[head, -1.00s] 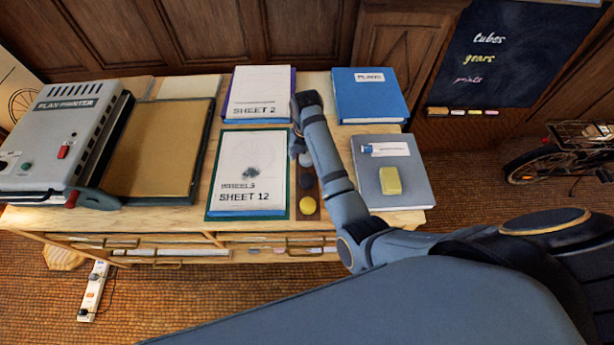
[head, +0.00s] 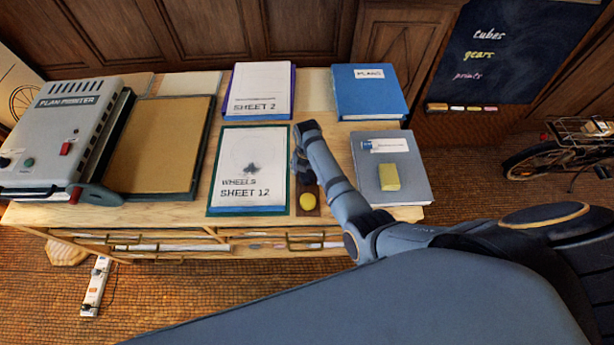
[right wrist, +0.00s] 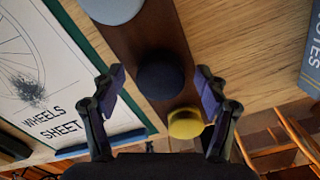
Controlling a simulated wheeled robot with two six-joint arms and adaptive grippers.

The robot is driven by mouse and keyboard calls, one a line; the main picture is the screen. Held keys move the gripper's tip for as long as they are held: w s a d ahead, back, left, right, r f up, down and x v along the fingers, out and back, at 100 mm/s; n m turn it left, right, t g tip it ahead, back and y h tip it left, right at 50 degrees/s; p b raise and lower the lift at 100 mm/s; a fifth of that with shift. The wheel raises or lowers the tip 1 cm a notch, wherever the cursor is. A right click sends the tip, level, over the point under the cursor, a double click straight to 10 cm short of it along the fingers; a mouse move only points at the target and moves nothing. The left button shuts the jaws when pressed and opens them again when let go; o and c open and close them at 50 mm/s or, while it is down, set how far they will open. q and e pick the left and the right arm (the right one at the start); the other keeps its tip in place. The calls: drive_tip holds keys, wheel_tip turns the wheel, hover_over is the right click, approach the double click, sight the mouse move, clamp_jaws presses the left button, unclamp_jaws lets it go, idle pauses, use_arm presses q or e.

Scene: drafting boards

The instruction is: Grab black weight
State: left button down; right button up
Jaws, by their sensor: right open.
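The black weight (right wrist: 161,80) is a dark round piece on a brown strip (right wrist: 150,30), in the middle of the right wrist view. In the head view my right gripper hides it. My right gripper (head: 303,172) is open and points down over the strip. In the right wrist view its two fingers (right wrist: 160,88) stand on either side of the black weight, not closed on it. I cannot tell how far above it the fingertips are. My left gripper is not in view.
A yellow weight (head: 307,201) sits at the strip's near end, and a grey-blue round weight (right wrist: 112,8) at the other side. The Sheet 12 board (head: 248,200) lies close left. A grey book with a yellow block (head: 389,177) lies right.

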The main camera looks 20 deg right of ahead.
drive_tip(key=shift+r, duration=0.1)
clamp_jaws()
idle(0.3)
